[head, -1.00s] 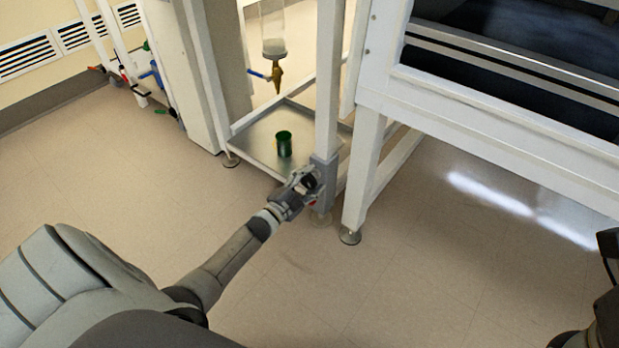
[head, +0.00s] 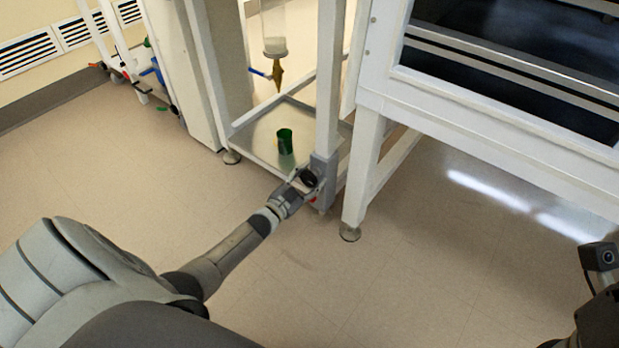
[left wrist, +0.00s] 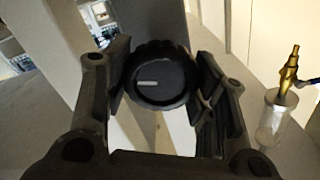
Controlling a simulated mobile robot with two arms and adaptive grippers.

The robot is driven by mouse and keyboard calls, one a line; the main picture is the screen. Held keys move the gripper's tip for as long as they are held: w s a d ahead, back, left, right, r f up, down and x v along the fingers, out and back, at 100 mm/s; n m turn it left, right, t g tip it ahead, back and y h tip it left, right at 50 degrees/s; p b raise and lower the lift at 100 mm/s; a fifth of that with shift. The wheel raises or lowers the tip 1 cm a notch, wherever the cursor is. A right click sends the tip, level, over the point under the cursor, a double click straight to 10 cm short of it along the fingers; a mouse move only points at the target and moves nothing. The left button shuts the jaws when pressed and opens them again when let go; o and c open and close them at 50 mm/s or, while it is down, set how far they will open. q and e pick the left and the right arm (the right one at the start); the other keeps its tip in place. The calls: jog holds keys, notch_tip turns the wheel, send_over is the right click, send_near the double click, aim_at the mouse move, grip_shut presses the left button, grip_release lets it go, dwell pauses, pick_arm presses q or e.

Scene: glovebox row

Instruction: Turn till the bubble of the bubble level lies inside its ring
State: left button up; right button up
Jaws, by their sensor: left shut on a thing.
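A black ribbed knob (left wrist: 158,88) with a white line on its face sits between the fingers of my left gripper (left wrist: 163,82) in the left wrist view. The line lies almost level in that picture. The finger pads press the knob from both sides. In the head view my left gripper (head: 309,181) is at the foot of the white frame's front post, by a grey block (head: 326,172). I cannot make out the bubble level or its bubble in either view. At the right edge of the head view only part of my right arm shows, without its fingers.
A metal tray (head: 258,142) in the frame holds a green cup (head: 285,141). Above it hangs a clear vessel (head: 274,45) with a brass valve (head: 278,78). A white glovebox stand (head: 365,165) is close on the right. The floor in front is clear.

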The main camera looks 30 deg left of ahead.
pick_arm(q)
jog(key=shift+a, duration=0.1)
jog(key=o, duration=1)
jog(key=shift+o, duration=0.2)
jog(key=shift+s, duration=0.1)
jog(key=s, duration=1.1)
jog(key=shift+s+a, duration=0.4)
jog(key=shift+a, duration=0.05)
